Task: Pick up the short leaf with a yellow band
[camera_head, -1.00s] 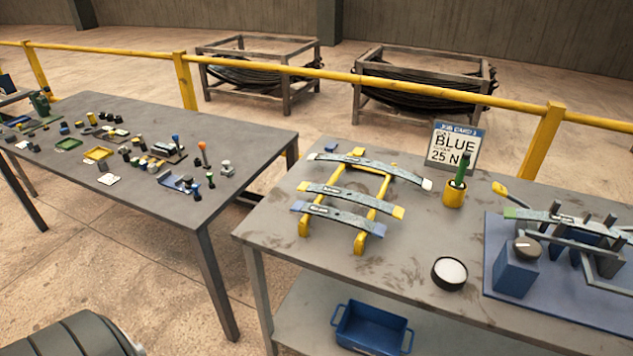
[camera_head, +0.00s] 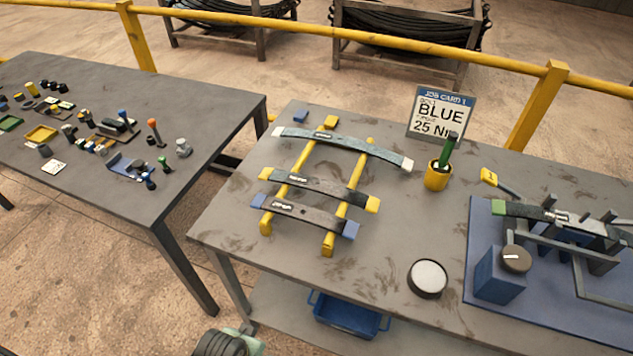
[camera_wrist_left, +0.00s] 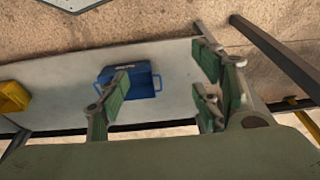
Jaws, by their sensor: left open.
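The leaf with yellow end bands (camera_head: 318,187) is a dark grey, slightly curved strip in the head view. It lies across two yellow rails (camera_head: 347,199), between the other two leaves. Part of my left arm shows at the bottom of the head view, clear of the leaves. My right gripper is not in view.
A job card (camera_head: 440,116) reading BLUE 25 N stands behind a yellow pot (camera_head: 437,177). A round white-topped dish (camera_head: 428,278) and a blue fixture base (camera_head: 480,250) are to the right. A blue bin (camera_head: 345,316) sits on the lower shelf. A second table (camera_head: 110,195) stands left.

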